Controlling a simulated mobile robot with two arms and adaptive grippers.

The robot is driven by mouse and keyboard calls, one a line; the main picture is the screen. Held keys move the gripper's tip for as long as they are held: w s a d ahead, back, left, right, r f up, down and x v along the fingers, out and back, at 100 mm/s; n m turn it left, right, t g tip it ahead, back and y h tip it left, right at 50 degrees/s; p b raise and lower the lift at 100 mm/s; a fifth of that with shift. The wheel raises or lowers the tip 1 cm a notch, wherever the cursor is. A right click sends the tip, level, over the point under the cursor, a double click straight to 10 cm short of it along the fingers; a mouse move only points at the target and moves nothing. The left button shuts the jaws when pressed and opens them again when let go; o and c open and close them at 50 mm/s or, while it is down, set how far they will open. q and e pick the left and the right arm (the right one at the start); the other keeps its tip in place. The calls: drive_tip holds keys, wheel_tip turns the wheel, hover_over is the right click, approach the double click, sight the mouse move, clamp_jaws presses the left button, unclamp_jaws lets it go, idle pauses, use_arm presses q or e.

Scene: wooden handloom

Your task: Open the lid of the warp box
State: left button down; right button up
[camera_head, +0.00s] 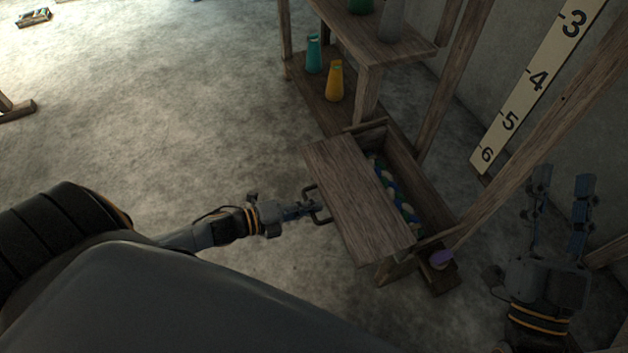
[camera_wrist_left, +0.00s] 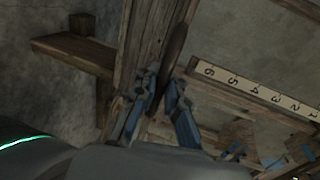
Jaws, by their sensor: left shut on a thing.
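The warp box (camera_head: 433,213) is a wooden box low on the loom frame. Its lid (camera_head: 355,195) is a flat wooden board, shifted to the left and tilted, so that the right part of the box is uncovered. Blue, green and pale contents (camera_head: 392,196) show in the gap. A dark handle (camera_head: 322,214) is on the lid's left edge. My left gripper (camera_head: 306,209) is shut on this handle. In the left wrist view, the left gripper's fingers (camera_wrist_left: 163,98) are against the wood. My right gripper (camera_head: 562,178) is open and empty, right of the box.
A shelf (camera_head: 318,99) behind the box carries a teal cone (camera_head: 314,54) and a yellow cone (camera_head: 334,82). Loom posts and a numbered ruler (camera_head: 533,80) stand to the right. A purple object (camera_head: 441,259) is at the box's near end.

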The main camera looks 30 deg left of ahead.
use_arm(q)
drive_tip(key=c, duration=1.4)
unclamp_jaws()
drive_tip(key=v, duration=1.2)
